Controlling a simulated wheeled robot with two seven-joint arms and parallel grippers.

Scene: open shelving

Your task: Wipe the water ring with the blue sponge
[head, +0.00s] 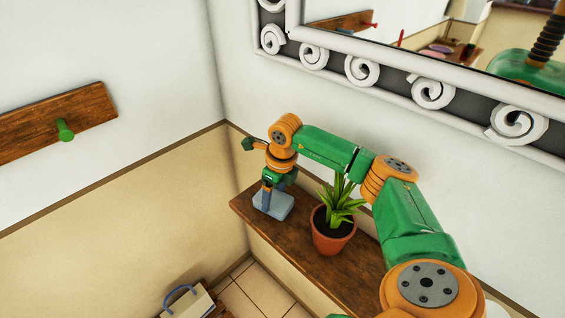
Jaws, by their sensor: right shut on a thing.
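The blue sponge (273,204) is a pale blue block near the left end of the brown wooden shelf (305,250). My right gripper (268,190) points down and is shut on the sponge from above. The sponge appears to rest on the shelf top. I see no water ring; the sponge, gripper or plant may hide it. My left gripper is out of view.
A potted plant (333,232) in a terracotta pot stands on the shelf just right of the sponge, close under my right arm. A white scroll-framed mirror (432,92) hangs above. A wooden peg rail (40,130) is on the left wall. A bag (190,302) stands below.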

